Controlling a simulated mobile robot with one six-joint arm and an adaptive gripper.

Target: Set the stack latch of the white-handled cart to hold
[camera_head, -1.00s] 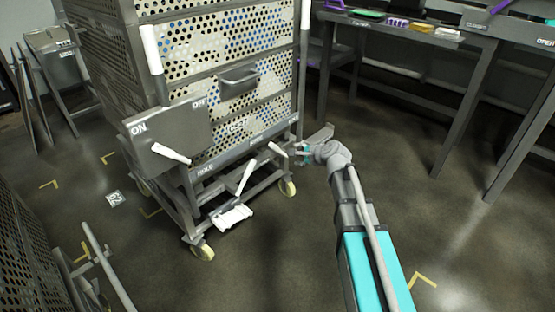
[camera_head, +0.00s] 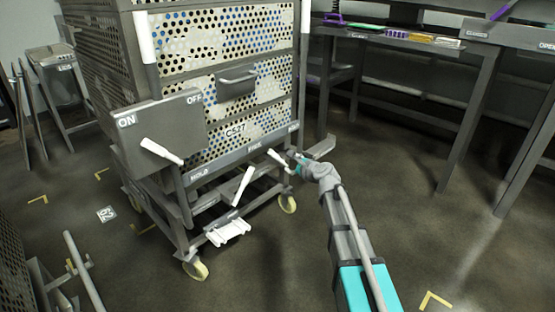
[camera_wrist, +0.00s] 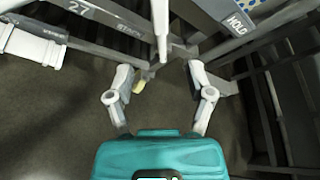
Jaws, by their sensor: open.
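The white-handled cart (camera_head: 215,148) stands left of centre in the head view, with tall white handles. My gripper (camera_head: 298,161) is just right of this lever. In the wrist view my gripper (camera_wrist: 160,88) is open and empty, with a white lever (camera_wrist: 161,32) ahead between the fingers. Contact cannot be told.
A second white lever (camera_head: 243,186) and a white pedal (camera_head: 228,232) are lower on the cart. An ON/OFF panel (camera_head: 180,125) with its own white lever (camera_head: 161,151) is at the left. A bench (camera_head: 400,52) stands behind right. Floor at right is clear.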

